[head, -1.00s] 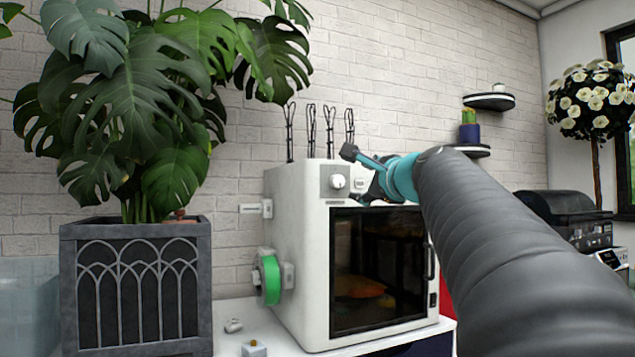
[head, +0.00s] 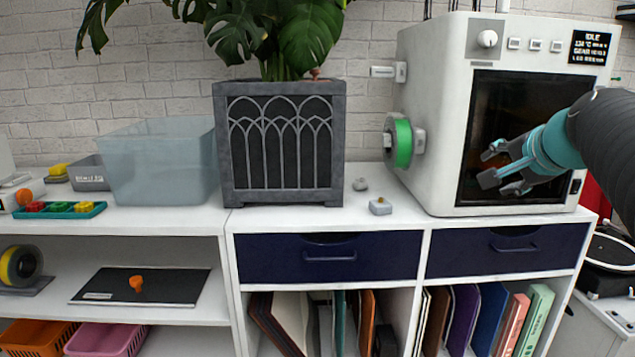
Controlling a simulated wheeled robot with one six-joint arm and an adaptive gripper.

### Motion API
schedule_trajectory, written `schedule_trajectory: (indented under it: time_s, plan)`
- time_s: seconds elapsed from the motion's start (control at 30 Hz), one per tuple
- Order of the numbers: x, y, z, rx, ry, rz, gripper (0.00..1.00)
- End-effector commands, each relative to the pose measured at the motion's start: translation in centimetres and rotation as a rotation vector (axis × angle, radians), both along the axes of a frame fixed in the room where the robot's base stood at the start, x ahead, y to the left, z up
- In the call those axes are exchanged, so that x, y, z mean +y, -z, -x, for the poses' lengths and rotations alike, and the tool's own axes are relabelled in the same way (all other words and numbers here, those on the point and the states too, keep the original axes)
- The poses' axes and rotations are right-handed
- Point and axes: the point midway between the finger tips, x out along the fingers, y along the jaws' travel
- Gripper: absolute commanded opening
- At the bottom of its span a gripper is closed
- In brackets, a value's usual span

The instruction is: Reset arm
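My gripper (head: 497,166) is at the right of the head view, in front of the dark door of the white 3D printer (head: 432,110). Its fingers point left and are spread apart, with nothing visible between them. My dark arm comes in from the right edge and hides part of the printer's right side.
The white cabinet top (head: 300,219) carries a grey planter (head: 283,205), a translucent bin (head: 157,165) and a small grey block (head: 380,207). The tray of coloured pieces (head: 60,210) is at left. Below are navy drawers (head: 275,258) and books (head: 486,315). The top's front strip is mostly clear.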

Motion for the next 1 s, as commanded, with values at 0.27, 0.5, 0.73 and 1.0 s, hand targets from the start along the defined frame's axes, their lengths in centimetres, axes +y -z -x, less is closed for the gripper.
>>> schedule_trajectory:
  time_s: [0.27, 0.5, 0.73, 1.0]
  plan:
    - [7.1, 14.4, 9.1, 0.366, -0.368, 0.38, 0.59]
    - [11.9, 24.1, 18.8, 0.571, -0.689, 0.64, 0.59]
    - [15.2, 26.6, 22.8, 0.549, -0.821, 0.739, 0.59]
    - [16.5, 25.9, 22.9, 0.506, -0.857, 0.763, 0.59]
